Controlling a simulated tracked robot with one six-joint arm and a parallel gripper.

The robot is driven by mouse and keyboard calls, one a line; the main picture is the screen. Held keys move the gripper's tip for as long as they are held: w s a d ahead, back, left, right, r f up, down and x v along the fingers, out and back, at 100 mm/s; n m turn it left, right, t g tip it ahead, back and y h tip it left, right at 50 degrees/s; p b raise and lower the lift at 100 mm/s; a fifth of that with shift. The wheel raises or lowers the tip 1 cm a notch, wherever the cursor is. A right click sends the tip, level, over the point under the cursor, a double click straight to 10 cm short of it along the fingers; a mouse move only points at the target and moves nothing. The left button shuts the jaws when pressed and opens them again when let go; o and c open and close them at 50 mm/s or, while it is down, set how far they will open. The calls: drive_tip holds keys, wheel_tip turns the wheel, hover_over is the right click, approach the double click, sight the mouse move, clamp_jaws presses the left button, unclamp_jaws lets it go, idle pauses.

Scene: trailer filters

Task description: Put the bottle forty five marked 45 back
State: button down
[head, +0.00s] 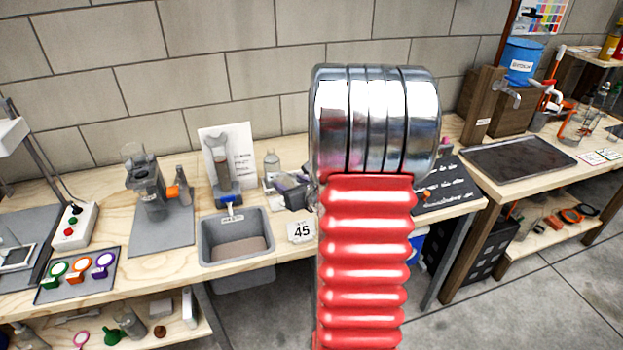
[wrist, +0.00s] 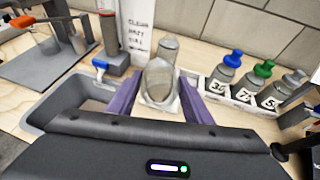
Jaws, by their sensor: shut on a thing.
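A grey, cloudy bottle (wrist: 160,80) stands between the two purple fingers of my gripper (wrist: 158,92) in the wrist view. The fingers are shut on it, one on each side. No number can be read on it from here. In the head view, a grey-capped bottle (head: 271,164) shows beside my gripper (head: 287,183), at the back of the bench; it appears to be the same one. A white card marked 45 (head: 301,232) is at the bench front. My red and chrome arm hides much of the area to the right.
A white rack (wrist: 240,105) right of my gripper holds bottles with blue, green and grey caps, marked 30, 75 and another number partly cut off. A grey basin (head: 236,240) is on the left. A printed sheet (head: 238,150) stands behind, against the wall.

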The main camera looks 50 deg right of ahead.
drive_tip(key=w+a+n+y, duration=0.2)
drive_tip(key=a, duration=1)
drive_tip(key=w+a+n+y, duration=0.2)
drive_tip(key=w+a+y, duration=0.1)
drive_tip(key=a, duration=1)
drive_tip(key=w+a+n+y, duration=0.2)
drive_tip(key=a+n+y, duration=0.1)
drive_tip(key=a, duration=0.9)
drive_tip(key=shift+w+a+r, duration=0.25)
drive_tip(key=shift+a+r, duration=0.1)
drive_tip(key=shift+r, duration=0.1)
